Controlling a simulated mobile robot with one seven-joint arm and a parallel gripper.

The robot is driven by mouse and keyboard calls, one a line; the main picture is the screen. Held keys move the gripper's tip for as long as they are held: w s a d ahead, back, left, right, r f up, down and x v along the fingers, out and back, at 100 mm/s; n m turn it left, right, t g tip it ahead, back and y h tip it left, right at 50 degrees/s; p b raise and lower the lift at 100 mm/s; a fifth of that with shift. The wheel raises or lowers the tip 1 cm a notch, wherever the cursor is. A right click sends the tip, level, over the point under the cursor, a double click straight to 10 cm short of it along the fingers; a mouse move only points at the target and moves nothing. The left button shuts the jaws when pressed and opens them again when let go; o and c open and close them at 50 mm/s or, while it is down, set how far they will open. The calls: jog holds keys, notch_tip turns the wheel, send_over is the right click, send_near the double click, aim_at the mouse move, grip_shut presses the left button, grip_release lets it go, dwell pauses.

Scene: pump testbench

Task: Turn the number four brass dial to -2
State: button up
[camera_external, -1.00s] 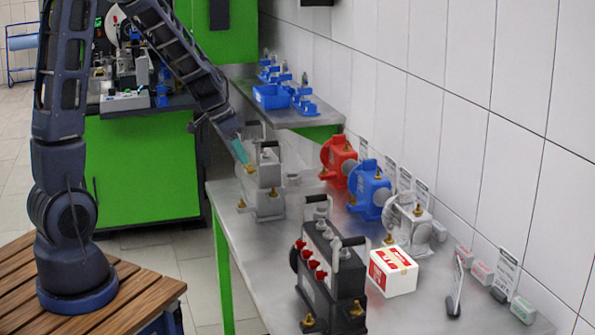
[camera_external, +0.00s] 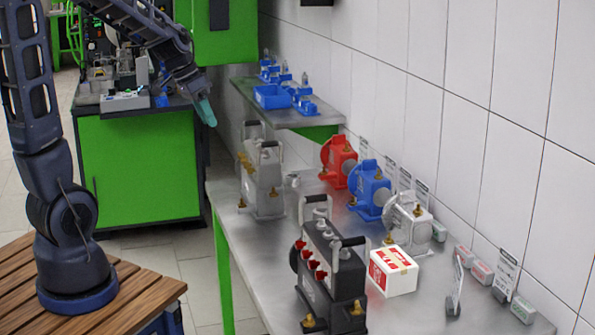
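A grey pump unit (camera_external: 268,180) with dark handles stands at the far left of the metal table. Brass dials (camera_external: 243,160) sit in a small cluster on its left side. More small brass parts (camera_external: 273,191) show lower on its body. I cannot read any dial numbers or settings from here. My gripper (camera_external: 206,112) has teal fingers pointing down. It is above and to the left of the grey pump in the picture, apart from it. The fingers overlap in this view, so their opening cannot be told. Nothing visible hangs from them.
A dark pump with red knobs (camera_external: 320,262) stands at the table's front, beside a red and white box (camera_external: 393,271). Red (camera_external: 338,160), blue (camera_external: 369,190) and white (camera_external: 408,218) pumps line the wall side. A shelf (camera_external: 300,117) with blue parts lies behind.

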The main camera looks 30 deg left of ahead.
jog(key=s+a+r+n+t+y, duration=0.1)
jog(key=s+a+r+n, duration=0.3)
jog(key=s, duration=0.8)
jog(key=shift+a+r+y, duration=0.6)
jog(key=shift+a+r, duration=0.2)
jog(key=shift+a, duration=0.4)
jog(key=shift+c, duration=1.1)
jog(key=shift+w+d, duration=0.1)
jog(key=shift+w, duration=0.05)
jog(key=shift+c, duration=0.3)
jog(key=m+h, duration=0.1)
jog(key=m, duration=0.5)
send_near(251, 170)
jog(key=a+x, duration=0.1)
jog(key=x, duration=0.6)
jog(key=shift+w+f+h, duration=0.2)
jog(key=shift+f+h, duration=0.1)
jog(key=shift+f, duration=0.1)
